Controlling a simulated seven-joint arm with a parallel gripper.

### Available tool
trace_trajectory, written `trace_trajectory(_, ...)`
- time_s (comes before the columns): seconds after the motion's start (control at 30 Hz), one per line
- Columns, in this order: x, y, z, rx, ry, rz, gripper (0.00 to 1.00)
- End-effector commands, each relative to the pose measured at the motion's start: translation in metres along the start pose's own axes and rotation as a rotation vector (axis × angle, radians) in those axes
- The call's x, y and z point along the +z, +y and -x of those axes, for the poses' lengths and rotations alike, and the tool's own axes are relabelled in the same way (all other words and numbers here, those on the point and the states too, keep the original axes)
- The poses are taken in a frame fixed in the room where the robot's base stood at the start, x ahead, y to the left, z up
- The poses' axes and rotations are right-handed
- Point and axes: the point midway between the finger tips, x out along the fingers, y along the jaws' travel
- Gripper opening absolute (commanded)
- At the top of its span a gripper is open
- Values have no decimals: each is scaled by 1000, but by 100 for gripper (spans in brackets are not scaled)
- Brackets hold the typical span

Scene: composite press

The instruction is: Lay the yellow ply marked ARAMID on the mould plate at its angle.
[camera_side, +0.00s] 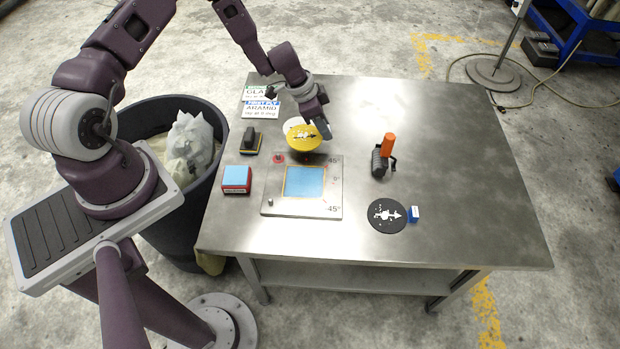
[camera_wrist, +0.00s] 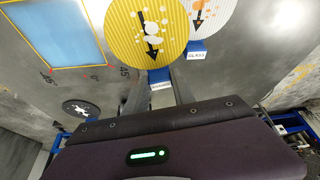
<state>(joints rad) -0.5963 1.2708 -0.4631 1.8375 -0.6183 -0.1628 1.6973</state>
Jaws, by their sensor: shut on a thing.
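The yellow round ply (camera_side: 303,138) is in my gripper (camera_side: 322,125), near the far edge of the mould plate (camera_side: 270,206). In the wrist view the yellow ply (camera_wrist: 120,35) has a black arrow pointing towards my gripper (camera_wrist: 160,80). My gripper is shut on its blue tab, labelled ARAMID (camera_wrist: 162,87). I cannot tell whether the ply is clear of the table. The mould plate is grey, with a yellow-outlined light blue square (camera_side: 304,182) and angle marks, 45° at two corners, along its right side. The square (camera_wrist: 58,32) is bare and also shows in the wrist view.
A white ply with a GLASS tab (camera_wrist: 197,52) lies beside the yellow one. A black ply (camera_side: 386,216) is at right. A roller with orange handle (camera_side: 388,146), a red-blue block (camera_side: 236,178) and a black-yellow tool (camera_side: 251,140) surround the plate. Signs (camera_side: 262,109) stand behind.

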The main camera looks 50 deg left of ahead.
Motion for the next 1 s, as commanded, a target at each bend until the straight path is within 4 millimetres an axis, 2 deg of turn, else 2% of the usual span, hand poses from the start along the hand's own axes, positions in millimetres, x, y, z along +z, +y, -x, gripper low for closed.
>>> trace_trajectory(0.1, 12, 47, 17, 21, -1, -50, 0)
trace_trajectory(0.2, 7, 85, 36, 42, -1, -109, 0)
trace_trajectory(0.3, -1, 113, 55, 60, 0, -155, 0)
trace_trajectory(0.43, -8, 133, 68, 76, -2, -185, 0)
trace_trajectory(0.5, -5, 137, 61, 82, -3, -187, 0)
trace_trajectory(0.9, 27, 137, -13, 82, -4, -185, 0)
trace_trajectory(1.0, 29, 137, -21, 79, -3, -188, 0)
